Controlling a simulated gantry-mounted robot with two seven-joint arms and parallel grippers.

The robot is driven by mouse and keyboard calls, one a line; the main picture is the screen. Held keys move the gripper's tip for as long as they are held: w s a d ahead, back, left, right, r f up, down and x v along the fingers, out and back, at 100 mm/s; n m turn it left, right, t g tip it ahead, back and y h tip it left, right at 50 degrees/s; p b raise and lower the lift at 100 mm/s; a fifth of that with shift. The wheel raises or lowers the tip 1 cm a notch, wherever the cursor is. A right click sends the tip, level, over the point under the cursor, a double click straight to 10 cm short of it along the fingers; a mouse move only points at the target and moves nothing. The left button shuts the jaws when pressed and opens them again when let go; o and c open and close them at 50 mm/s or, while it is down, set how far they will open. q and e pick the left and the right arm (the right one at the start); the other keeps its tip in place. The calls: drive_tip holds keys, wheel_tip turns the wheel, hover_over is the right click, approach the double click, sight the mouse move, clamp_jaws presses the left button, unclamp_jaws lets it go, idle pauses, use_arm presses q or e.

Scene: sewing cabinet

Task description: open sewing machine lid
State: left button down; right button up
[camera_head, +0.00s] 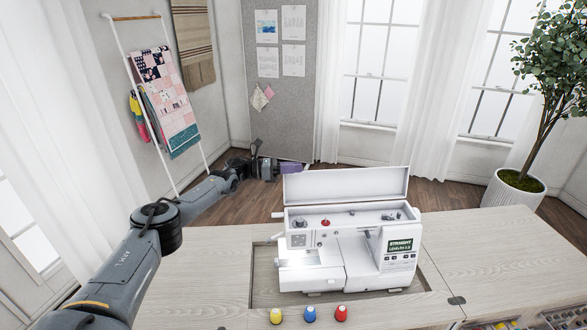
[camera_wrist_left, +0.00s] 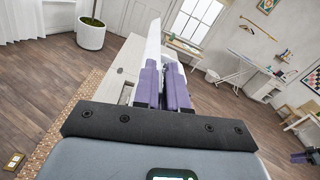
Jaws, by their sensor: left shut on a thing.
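The white sewing machine (camera_head: 330,250) stands in the recess of the wooden cabinet top. Its lid (camera_head: 345,186) is raised and stands almost upright along the back edge, with the dials and a red spool pin area uncovered. My left arm reaches around behind the machine. My left gripper (camera_head: 291,168) is at the lid's upper left end, partly hidden behind it. In the left wrist view its purple fingers (camera_wrist_left: 161,85) are shut on the white lid (camera_wrist_left: 153,42). A small purple-tipped part, seemingly my right gripper (camera_wrist_left: 304,157), shows at the right edge; its opening is too small to judge.
Yellow (camera_head: 276,316), blue (camera_head: 310,314) and red (camera_head: 341,313) thread spools stand in front of the machine. The cabinet top (camera_head: 500,255) is clear on the right. A potted plant (camera_head: 515,188) stands behind right, and a quilt rack (camera_head: 160,95) behind left.

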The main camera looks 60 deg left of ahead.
use_arm(q)
drive_tip(key=d+m+p, duration=0.1)
drive_tip(key=p, duration=0.1)
drive_tip(key=s+d+m+p, duration=0.1)
drive_tip(key=shift+s+d+r+m+p, duration=0.1)
drive_tip(key=shift+s+d+m+p, duration=0.1)
drive_tip(key=shift+d+m+p, duration=0.15)
drive_tip(key=c, duration=1.3)
unclamp_jaws()
